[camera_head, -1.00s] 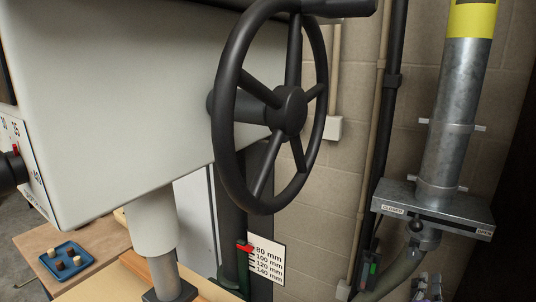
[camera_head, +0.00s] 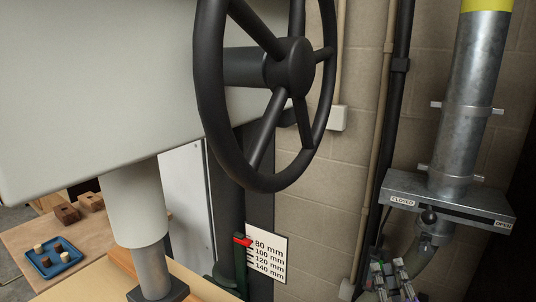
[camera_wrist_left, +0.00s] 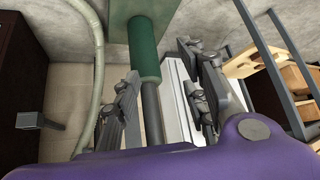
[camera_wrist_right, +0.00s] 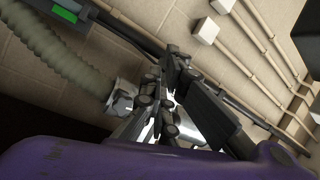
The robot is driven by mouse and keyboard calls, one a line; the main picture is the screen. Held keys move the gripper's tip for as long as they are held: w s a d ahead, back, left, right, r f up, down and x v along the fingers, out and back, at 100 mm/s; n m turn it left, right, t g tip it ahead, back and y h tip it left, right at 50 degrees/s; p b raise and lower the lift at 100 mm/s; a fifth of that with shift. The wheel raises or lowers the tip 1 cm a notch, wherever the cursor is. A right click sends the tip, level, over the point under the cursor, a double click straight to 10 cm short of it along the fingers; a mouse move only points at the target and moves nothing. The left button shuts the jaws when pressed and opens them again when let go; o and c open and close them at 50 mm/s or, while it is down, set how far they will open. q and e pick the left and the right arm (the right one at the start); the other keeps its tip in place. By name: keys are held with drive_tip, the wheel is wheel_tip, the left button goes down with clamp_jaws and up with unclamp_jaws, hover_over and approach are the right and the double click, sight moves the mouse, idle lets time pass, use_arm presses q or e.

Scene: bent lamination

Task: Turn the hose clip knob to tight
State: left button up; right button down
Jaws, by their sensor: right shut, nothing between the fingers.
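In the head view, the ribbed grey hose (camera_head: 420,256) joins a metal collar (camera_head: 436,233) below the blast gate. In the right wrist view, the hose (camera_wrist_right: 65,58) ends at a shiny metal clip (camera_wrist_right: 122,102), left of my fingers. I cannot clearly make out the clip's knob. My right gripper (camera_head: 393,284) is at the bottom of the head view, left of and below the collar. It also shows in the right wrist view (camera_wrist_right: 168,88), shut and empty. My left gripper (camera_wrist_left: 163,100) shows only in its wrist view, fingers apart, a grey post with a green sleeve beyond them.
The blast gate (camera_head: 452,203), labelled CLOSED and OPEN, has a dark ball knob (camera_head: 429,216). A large black handwheel (camera_head: 262,170) fills the middle. A height scale (camera_head: 268,258) stands lower centre. A blue tray (camera_head: 43,265) lies on the bench at left. Vertical pipes run along the wall.

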wheel_tip(320, 180, down, 2)
drive_tip(key=d+f+n+g+h, duration=0.1)
drive_tip(key=d+n+g+h, duration=0.15)
drive_tip(key=n, duration=0.45)
drive_tip(key=n+g+h, duration=0.2)
drive_tip(key=n+h, duration=0.2)
drive_tip(key=n, duration=0.3)
approach(425, 249)
wheel_tip(425, 249, down, 4)
drive_tip(key=d, duration=0.3)
use_arm(q)
drive_tip(key=shift+a+b, duration=0.1)
drive_tip(key=shift+b, duration=0.2)
use_arm(e)
drive_tip(key=x, duration=0.6)
drive_tip(key=shift+r, duration=0.35)
use_arm(q)
drive_tip(key=shift+w, duration=0.1)
use_arm(e)
drive_tip(key=shift+w+a+n, duration=0.1)
drive_tip(key=shift+w+n, duration=0.05)
drive_tip(key=shift+n, duration=0.15)
